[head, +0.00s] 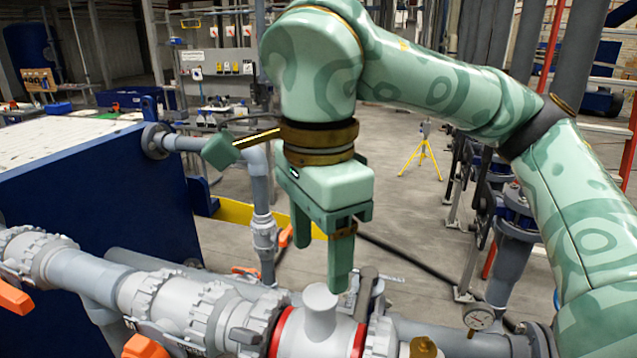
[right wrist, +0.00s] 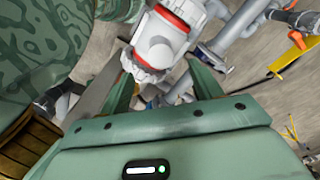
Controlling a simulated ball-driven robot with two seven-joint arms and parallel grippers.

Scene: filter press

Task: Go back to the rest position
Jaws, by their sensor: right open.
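My right gripper (head: 320,262) hangs fingers-down from the green patterned arm that comes in from the right. Its two fingers are apart with nothing between them. In the head view the tips are close above a white pipe tee (head: 318,325) with red rings, whose short stub points up. In the right wrist view the fingers (right wrist: 160,85) stand apart, and the white fitting with red bands (right wrist: 160,42) shows beyond them. I cannot tell whether a fingertip touches the tee. My left gripper does not show.
A grey and white pipe run (head: 80,275) with an orange handle (head: 14,297) crosses the front. Vertical pipes with a gauge (head: 479,317) stand right. A yellow tripod (head: 420,155) stands on open floor behind.

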